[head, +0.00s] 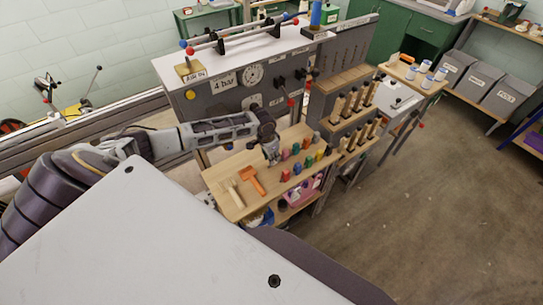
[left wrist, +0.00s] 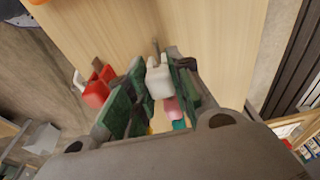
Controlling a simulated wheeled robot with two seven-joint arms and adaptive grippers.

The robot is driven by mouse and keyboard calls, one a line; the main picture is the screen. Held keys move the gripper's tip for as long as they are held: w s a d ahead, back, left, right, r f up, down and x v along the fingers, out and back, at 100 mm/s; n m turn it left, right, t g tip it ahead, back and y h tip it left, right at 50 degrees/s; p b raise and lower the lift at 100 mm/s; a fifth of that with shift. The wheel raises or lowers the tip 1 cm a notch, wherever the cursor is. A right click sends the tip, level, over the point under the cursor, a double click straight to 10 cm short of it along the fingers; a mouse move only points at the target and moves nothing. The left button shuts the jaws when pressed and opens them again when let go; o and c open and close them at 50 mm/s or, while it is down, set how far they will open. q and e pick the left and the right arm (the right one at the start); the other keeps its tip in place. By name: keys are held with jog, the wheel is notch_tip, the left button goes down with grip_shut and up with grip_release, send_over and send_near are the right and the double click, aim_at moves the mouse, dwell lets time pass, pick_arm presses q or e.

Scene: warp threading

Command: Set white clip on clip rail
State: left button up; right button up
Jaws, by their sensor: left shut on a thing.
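My left gripper (head: 272,156) points down at the wooden shelf (head: 228,172), beside the rows of coloured clips. In the left wrist view the white clip (left wrist: 158,80) is between the green-padded fingers of my left gripper (left wrist: 152,98), which is shut on it. A thin pin or prong shows just beyond the clip, against the wood. A red clip (left wrist: 97,86) is outside the fingers to the left. Pink (left wrist: 173,108) and teal clips show below the white one. I cannot make out the clip rail for certain. My right gripper is not in view.
Several red, blue and green clips (head: 297,170) stand right of the gripper. An orange tool (head: 252,181) and a pale brush-like tool (head: 235,194) lie on the shelf's left part. A grey gauge panel (head: 230,97) rises behind. Wooden-handled tools (head: 352,100) stand in racks at the right.

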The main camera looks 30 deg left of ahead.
pick_arm(q)
jog(key=shift+f, duration=0.9)
dwell(0.7)
jog(key=o, duration=0.9)
jog(key=shift+r, duration=0.1)
notch_tip(320, 180, up, 12)
jog(key=s, duration=0.1)
jog(key=shift+s+a+f, duration=0.2)
jog(key=shift+s+a, duration=0.2)
dwell(0.5)
